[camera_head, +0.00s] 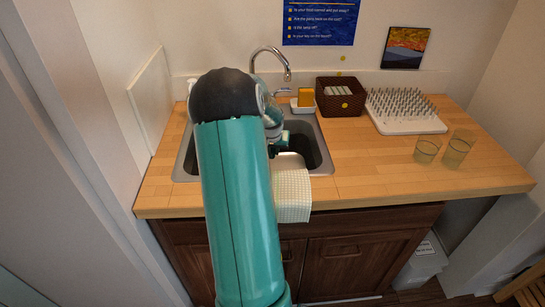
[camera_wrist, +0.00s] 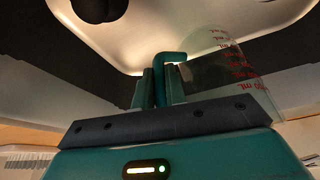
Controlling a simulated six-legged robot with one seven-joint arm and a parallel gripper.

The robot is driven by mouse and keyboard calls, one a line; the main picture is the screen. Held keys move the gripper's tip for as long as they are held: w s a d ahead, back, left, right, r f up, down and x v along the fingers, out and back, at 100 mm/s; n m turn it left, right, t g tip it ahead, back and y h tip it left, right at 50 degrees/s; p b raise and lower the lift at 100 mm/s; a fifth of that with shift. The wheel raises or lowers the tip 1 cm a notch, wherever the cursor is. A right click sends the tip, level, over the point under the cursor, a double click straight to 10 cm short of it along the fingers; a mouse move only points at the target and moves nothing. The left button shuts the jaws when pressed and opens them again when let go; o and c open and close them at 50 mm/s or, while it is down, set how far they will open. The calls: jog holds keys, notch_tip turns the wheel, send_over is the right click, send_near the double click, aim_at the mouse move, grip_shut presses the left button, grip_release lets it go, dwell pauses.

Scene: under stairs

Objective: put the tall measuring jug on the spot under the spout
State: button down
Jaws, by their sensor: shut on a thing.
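The tall measuring jug (camera_wrist: 228,72) is clear with red mL marks and shows beside my fingers in the wrist view. My gripper (camera_wrist: 160,85) is shut on what looks like the jug's teal handle (camera_wrist: 172,57). In the head view my gripper (camera_head: 279,149) is over the sink, partly behind my arm; I cannot make out the jug there. The curved metal tap (camera_head: 270,52) stands behind the sink (camera_head: 325,166), its spout (camera_head: 287,75) pointing down over the back of the basin. The spot under the spout is not clearly seen.
A checked cloth (camera_head: 292,196) hangs over the sink's front edge. Right of the tap are a yellow sponge in a holder (camera_head: 305,100), a brown basket (camera_head: 340,97) and a pegged drying rack (camera_head: 410,125). Two glasses (camera_head: 426,150) (camera_head: 457,150) stand at right. The front-right counter is clear.

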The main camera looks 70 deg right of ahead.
aim_at(273, 156)
jog(key=shift+w+d+f, duration=0.15)
jog(key=shift+f, duration=1.85)
jog(key=c, duration=1.4)
grip_release()
jog(key=shift+c, duration=0.2)
jog(key=v, duration=1.2)
jog(key=shift+r, duration=0.2)
